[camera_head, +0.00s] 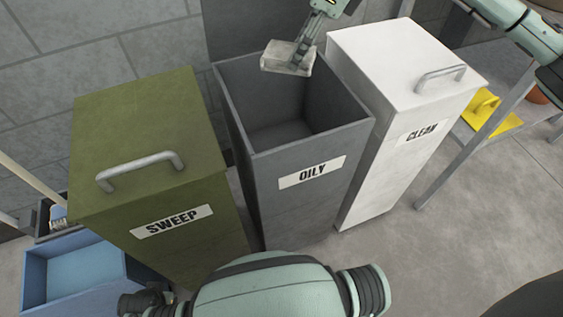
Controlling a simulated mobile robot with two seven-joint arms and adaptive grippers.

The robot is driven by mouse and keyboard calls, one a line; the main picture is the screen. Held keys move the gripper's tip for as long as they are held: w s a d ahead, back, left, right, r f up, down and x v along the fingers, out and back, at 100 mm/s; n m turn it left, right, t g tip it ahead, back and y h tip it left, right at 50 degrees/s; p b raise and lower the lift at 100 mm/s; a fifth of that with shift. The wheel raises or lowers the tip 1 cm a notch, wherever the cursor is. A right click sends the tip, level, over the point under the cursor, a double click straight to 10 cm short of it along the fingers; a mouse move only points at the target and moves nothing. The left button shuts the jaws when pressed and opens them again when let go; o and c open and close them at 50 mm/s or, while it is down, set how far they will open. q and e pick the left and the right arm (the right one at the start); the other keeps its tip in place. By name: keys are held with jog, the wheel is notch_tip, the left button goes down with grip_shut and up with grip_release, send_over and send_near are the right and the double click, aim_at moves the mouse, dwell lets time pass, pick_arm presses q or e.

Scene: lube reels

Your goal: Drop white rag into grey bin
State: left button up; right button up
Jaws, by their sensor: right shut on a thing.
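The white rag (283,59) is a small, pale, folded piece. My right gripper (303,50) is shut on it and holds it over the open top of the grey bin (266,199), near the back of the opening. The grey bin stands in the middle, labelled OILY, with its lid raised at the back. The part of its inside that shows looks empty.
A closed green bin (145,125) labelled SWEEP stands to the left. A closed white bin (392,50) labelled CLEAN stands to the right. A blue crate (75,280) is at the lower left. A yellow object (484,110) is at the right, by a metal frame.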

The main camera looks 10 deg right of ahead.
notch_tip(320, 180, down, 3)
jog(key=shift+s+f, duration=0.1)
jog(key=shift+s, duration=0.05)
jog(key=shift+f, duration=1.1)
jog(key=o, duration=1.1)
jog(key=v, duration=1.2)
